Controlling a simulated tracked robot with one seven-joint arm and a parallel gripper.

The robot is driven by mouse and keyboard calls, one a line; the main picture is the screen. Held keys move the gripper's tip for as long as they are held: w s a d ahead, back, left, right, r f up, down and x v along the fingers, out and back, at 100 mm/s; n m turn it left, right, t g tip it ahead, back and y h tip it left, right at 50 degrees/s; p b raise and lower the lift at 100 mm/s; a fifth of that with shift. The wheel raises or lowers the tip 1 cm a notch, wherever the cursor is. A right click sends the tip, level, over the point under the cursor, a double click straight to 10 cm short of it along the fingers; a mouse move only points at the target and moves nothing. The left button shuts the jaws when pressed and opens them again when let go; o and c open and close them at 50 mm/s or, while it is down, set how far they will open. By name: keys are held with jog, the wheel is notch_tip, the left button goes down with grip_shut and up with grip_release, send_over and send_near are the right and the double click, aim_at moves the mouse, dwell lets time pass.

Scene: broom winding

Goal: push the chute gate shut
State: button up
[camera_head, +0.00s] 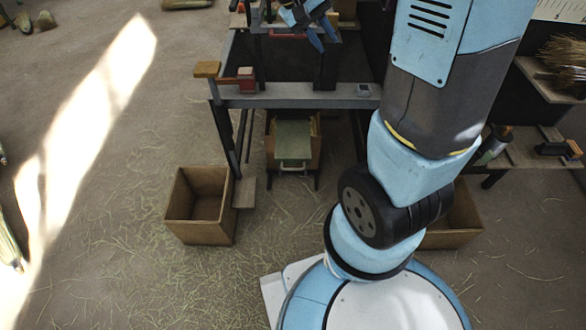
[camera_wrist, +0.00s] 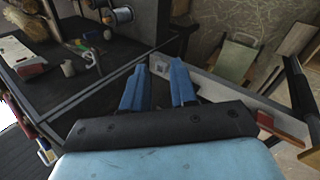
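A grey-green panel (camera_head: 293,140) with a pale handle (camera_head: 292,168) at its front end sits in a wooden housing below the bench; it looks like the chute gate. It also shows in the wrist view as a green panel (camera_wrist: 235,61). I cannot tell how far open it stands. My gripper (camera_head: 322,36) is above the bench, behind and higher than the panel, not touching it. In the wrist view my gripper (camera_wrist: 160,88) has its two blue fingers apart with nothing between them. My arm hides part of the bench's right side.
The bench's grey front rail (camera_head: 300,96) runs above the panel, with a red block (camera_head: 246,78) at its left. A wooden box (camera_head: 200,204) stands on the floor at left, another (camera_head: 456,218) at right, partly behind my arm. Straw-strewn floor in front of the panel is clear.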

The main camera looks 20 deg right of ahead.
jog(key=w+a+f+n+h, duration=0.1)
jog(key=w+f+h, duration=0.2)
jog(key=w+f, duration=0.3)
jog(key=w+a+f+n+h, duration=0.1)
jog(key=w+f+h, duration=0.25)
jog(key=f, duration=0.55)
jog(key=n+t+y, duration=0.3)
jog(key=n+t, duration=0.6)
jog(key=t, duration=0.4)
send_near(293, 169)
jog(key=x, duration=1)
jog(key=shift+w+d+f, duration=0.15)
jog(key=shift+w+f, duration=0.1)
jog(key=shift+f, duration=0.15)
grip_shut()
jog(key=shift+s, duration=0.1)
